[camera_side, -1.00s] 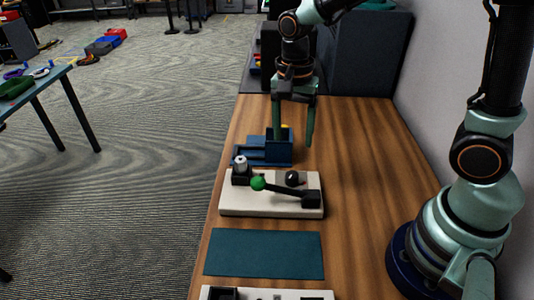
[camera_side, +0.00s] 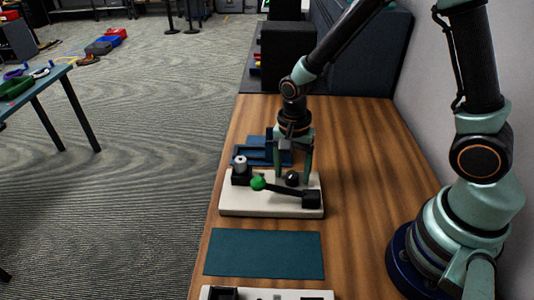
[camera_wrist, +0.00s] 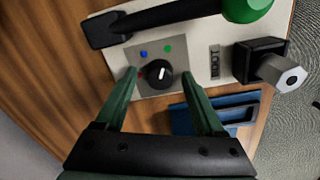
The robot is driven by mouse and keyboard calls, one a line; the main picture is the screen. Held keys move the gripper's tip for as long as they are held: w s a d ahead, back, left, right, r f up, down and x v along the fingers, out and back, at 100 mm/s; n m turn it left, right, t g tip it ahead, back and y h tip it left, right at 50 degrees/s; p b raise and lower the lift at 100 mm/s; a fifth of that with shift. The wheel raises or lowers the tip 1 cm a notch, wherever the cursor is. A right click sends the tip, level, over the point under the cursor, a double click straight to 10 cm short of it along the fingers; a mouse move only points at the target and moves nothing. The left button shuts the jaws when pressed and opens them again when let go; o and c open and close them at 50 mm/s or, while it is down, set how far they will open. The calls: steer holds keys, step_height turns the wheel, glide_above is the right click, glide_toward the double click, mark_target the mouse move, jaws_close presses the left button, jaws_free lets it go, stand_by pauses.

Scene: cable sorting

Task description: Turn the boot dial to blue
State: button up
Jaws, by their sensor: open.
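The boot dial is a round black knob (camera_wrist: 157,74) on a grey plate of the cream panel (camera_wrist: 200,72). It also shows as a dark knob in the side view (camera_side: 292,179). A blue dot (camera_wrist: 143,53) and a green dot (camera_wrist: 167,48) are printed beside it. A red mark shows near its left edge, partly by a finger.
A black lever with a green ball (camera_side: 258,183) crosses the panel close to the dial. A black block with a metal nut-like post (camera_wrist: 285,75) stands at the panel's end. A blue holder (camera_side: 255,150) lies behind the panel. A teal mat (camera_side: 264,253) lies in front.

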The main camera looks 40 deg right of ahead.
steer(key=shift+c, duration=0.3)
jaws_close()
steer(key=shift+n, duration=0.4)
steer(key=n, duration=0.5)
steer(key=shift+n, duration=0.3)
steer(key=n, duration=0.5)
steer(key=shift+a, duration=0.2)
steer(key=shift+n, duration=0.4)
steer(key=shift+o, duration=0.3)
jaws_free()
